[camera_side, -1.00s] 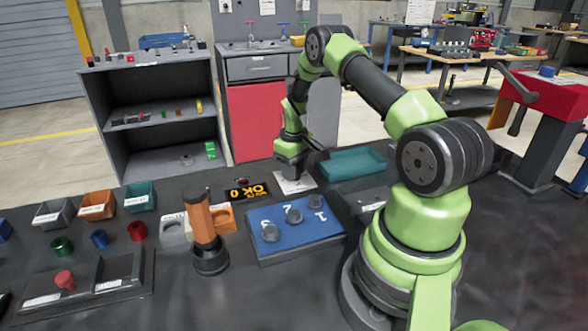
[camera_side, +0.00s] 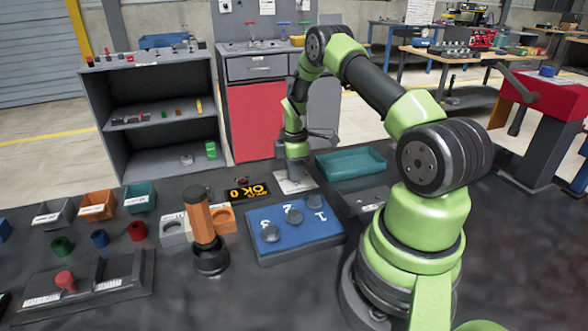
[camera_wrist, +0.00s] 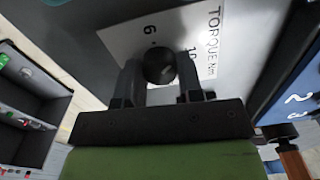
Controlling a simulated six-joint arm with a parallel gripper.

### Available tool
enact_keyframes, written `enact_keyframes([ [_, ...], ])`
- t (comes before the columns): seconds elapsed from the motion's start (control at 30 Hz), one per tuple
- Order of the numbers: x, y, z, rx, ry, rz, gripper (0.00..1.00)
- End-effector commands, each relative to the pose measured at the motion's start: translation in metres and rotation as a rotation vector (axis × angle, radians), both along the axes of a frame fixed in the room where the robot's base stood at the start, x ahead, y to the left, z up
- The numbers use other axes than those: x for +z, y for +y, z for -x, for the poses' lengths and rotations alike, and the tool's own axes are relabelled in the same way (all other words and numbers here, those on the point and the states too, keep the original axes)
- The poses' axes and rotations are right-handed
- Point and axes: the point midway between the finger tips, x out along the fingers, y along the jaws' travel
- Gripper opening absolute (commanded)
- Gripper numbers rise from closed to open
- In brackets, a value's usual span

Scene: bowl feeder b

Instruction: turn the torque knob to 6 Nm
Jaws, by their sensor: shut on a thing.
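The torque knob (camera_wrist: 158,66) is a dark round knob on a white plate (camera_wrist: 213,52) marked "TORQUE Nm", with "6" and "10" legible in the wrist view. My gripper (camera_wrist: 160,80) has a finger on each side of the knob and is shut on it. The "6" stands just above the knob in that view; I cannot tell where any pointer mark on the knob aims. In the side view my gripper (camera_side: 297,172) is down at the white plate (camera_side: 297,185), and it hides the knob there.
A teal tray (camera_side: 350,163) lies right of the plate. A blue panel (camera_side: 265,219) with several round knobs lies in front.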

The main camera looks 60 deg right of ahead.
Motion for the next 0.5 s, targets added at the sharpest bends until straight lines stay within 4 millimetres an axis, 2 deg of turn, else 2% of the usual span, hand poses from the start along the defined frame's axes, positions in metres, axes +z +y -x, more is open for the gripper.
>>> enact_keyframes([
  [0.5, 0.0006, 0.0000, 0.0006, 0.486, 0.002, -0.002, 0.11],
])
